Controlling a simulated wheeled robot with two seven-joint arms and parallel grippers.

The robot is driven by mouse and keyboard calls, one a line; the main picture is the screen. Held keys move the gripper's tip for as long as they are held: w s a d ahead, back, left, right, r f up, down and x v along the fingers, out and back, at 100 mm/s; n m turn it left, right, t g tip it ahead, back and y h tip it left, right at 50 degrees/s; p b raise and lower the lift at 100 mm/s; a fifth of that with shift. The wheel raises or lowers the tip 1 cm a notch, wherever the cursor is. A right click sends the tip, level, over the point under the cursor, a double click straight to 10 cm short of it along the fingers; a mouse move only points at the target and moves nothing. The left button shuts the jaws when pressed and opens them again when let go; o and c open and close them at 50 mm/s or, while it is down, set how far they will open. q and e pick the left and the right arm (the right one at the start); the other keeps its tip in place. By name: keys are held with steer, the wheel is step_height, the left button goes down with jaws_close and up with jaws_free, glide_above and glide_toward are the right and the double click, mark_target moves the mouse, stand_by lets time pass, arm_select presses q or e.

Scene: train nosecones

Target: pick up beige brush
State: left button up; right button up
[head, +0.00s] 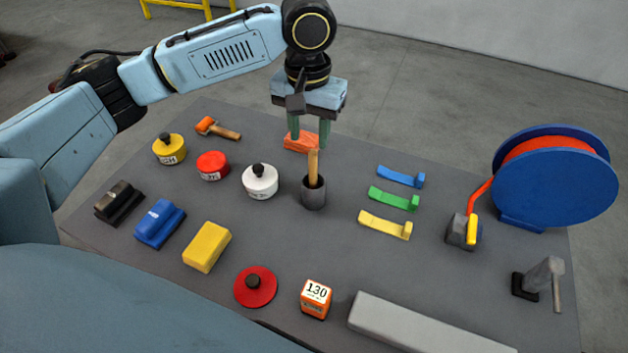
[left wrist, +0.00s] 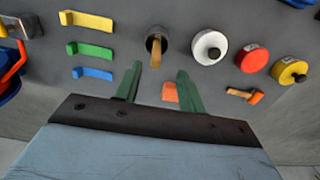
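The beige brush (head: 313,165) stands upright in a dark grey cup (head: 313,196) near the middle of the table; only its handle shows above the rim. The brush handle (left wrist: 157,52) and the cup (left wrist: 150,38) also show in the left wrist view. My left gripper (head: 308,130) points down behind the brush, with its green fingers apart and nothing gripped between them. It also shows in the left wrist view (left wrist: 158,78), where the cup and brush lie beyond the fingertips. An orange block (head: 301,142) lies on the table below the fingers. My right gripper is not in view.
A white round container (head: 260,182) stands left of the cup. Blue, green (head: 394,198) and yellow brackets lie to its right. A large blue reel (head: 552,190) stands at the right edge. A red disc (head: 255,287) and an orange cube (head: 315,299) are at the front.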

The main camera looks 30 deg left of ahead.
mark_target(313, 164)
arm_select(q)
steer(key=f, duration=0.9)
steer(key=shift+w+d+f+b, duration=0.1)
steer(key=shift+w+d+b, duration=0.15)
steer(key=shift+b, duration=0.15)
steer(key=shift+c, duration=0.3)
jaws_close()
